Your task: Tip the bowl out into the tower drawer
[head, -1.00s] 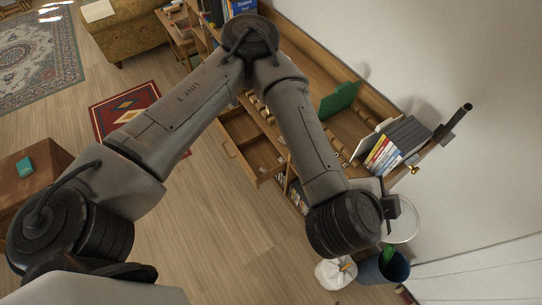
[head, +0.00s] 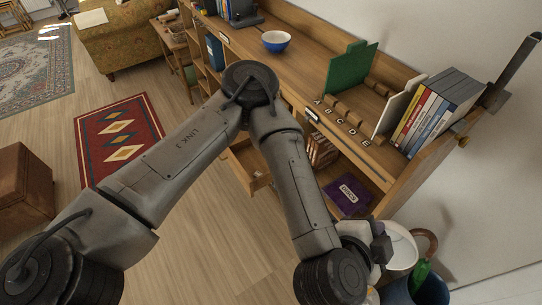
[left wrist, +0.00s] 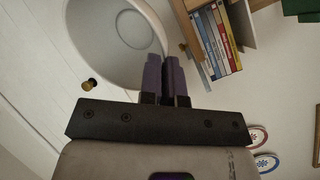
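A white bowl (head: 402,246) is at the lower right of the head view, beside my left gripper (head: 380,243). In the left wrist view the white bowl (left wrist: 100,40) fills the upper left, and its visible inside looks bare. My left gripper (left wrist: 165,78) appears shut on its rim, with the purple fingers close together. A second bowl, blue with a pale inside (head: 277,41), stands upright on the shelf top. An open wooden drawer (head: 243,167) juts out from the shelf unit, partly hidden by my left arm; its contents are mostly hidden. My right gripper is out of view.
The shelf top holds a green divider (head: 347,75), lettered wooden blocks (head: 340,117) and upright cases (head: 430,110). A purple item (head: 347,194) lies lower down. A blue bin (head: 425,290) stands below the white bowl.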

